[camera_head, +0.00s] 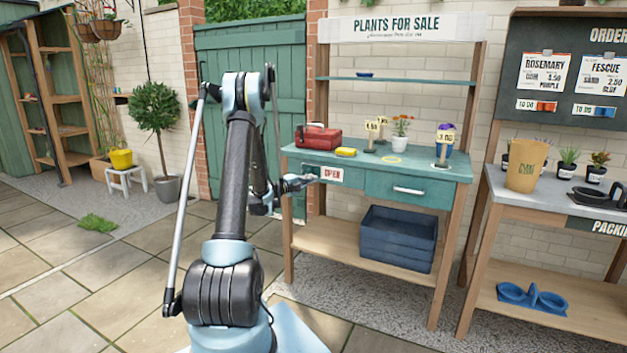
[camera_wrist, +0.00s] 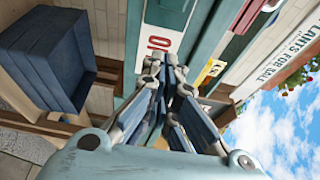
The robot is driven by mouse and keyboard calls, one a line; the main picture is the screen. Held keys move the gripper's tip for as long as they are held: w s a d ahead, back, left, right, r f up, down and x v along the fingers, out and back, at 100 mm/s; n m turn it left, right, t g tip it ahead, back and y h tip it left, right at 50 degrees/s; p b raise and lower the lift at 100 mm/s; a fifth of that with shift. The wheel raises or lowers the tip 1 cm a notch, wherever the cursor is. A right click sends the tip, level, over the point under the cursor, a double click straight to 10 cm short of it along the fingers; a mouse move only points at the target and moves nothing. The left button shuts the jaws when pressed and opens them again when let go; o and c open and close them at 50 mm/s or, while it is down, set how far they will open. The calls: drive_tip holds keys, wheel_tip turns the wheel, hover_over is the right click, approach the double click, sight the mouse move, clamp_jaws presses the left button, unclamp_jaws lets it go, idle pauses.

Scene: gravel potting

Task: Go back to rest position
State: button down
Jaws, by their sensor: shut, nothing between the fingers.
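My gripper (camera_head: 303,181) is at the left front of the green sales table (camera_head: 440,172), close to the OPEN sign (camera_head: 331,174). In the wrist view my gripper (camera_wrist: 166,68) has its fingers drawn together, with nothing seen between them. The sign (camera_wrist: 160,42) is just beyond the fingertips there and partly hidden by them. Whether the fingertips touch the sign or the table front, I cannot tell. My arm is raised and reaches forward from the lower middle of the head view.
A blue crate (camera_head: 398,240) stands on the lower shelf. The packing bench (camera_head: 500,186) is at right.

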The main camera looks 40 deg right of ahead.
drive_tip(key=shift+s+a, duration=0.15)
drive_tip(key=shift+a, duration=0.9)
drive_tip(key=shift+s+a, duration=0.1)
drive_tip(key=shift+a, duration=0.95)
